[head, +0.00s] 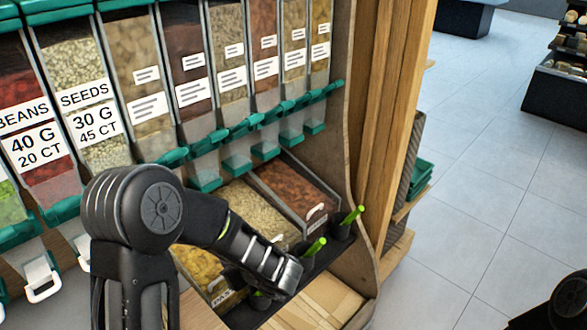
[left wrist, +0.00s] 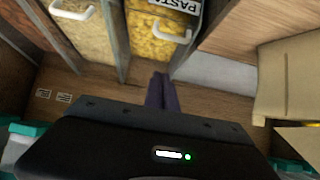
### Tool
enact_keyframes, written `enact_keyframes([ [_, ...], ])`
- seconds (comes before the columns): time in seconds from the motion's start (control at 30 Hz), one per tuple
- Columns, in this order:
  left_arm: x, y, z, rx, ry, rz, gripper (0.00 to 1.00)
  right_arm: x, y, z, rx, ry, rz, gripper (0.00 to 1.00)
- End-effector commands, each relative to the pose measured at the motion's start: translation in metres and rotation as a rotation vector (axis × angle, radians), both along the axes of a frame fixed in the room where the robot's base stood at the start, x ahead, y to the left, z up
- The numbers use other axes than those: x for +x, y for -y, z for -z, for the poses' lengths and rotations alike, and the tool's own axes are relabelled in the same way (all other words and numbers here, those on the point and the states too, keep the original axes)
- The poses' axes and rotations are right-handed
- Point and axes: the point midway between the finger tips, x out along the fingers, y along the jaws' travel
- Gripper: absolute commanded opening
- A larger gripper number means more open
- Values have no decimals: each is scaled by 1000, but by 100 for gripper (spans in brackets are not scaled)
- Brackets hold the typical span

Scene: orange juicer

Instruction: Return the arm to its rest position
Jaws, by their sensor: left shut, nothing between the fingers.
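My left arm (head: 165,210) comes in at the lower left of the head view and reaches over the bins at the foot of the dispenser shelf. Its gripper is hidden in the head view. In the left wrist view the dark fingers of my left gripper (left wrist: 162,92) are together, with nothing between them. They are near the front of the pasta bin (left wrist: 160,38), apart from it as far as I can tell. My right gripper is not in view; only a dark part that seems to be my right arm shows in the lower right corner.
Dispensers (head: 185,70) with teal spouts line the shelf. Below are bins of grain (head: 255,205) and reddish food (head: 295,185). Green-handled tools (head: 350,215) stand in black holders beside them. A wooden post (head: 390,110) bounds the shelf; open tiled floor (head: 480,170) lies right.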

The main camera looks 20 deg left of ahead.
Motion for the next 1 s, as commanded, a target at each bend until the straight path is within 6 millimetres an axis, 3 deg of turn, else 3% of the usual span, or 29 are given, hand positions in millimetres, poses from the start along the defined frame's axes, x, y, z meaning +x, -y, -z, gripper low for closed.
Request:
enact_keyframes([
  [0.17, 4, 5, 4, -38, 31, -4, 0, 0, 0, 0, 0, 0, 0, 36],
  [0.27, 22, 24, 10, -104, 83, 78, 0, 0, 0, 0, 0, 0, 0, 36],
  [0.37, 39, 61, 26, -193, 110, 235, 0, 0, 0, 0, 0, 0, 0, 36],
  [0.47, 35, 112, 64, -319, 59, 442, 0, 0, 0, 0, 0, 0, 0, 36],
  [0.57, 0, 166, 112, -461, -65, 646, 0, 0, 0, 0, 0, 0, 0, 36],
  [0.7, -81, 220, 166, -640, -288, 866, 0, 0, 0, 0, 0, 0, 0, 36],
  [0.8, -140, 242, 190, -735, -431, 978, 0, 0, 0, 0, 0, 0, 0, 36],
  [0.9, -184, 253, 204, -796, -525, 1050, 0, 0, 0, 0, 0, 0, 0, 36],
  [1.0, -208, 255, 214, -835, -567, 1049, 0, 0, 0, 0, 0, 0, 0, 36],
])
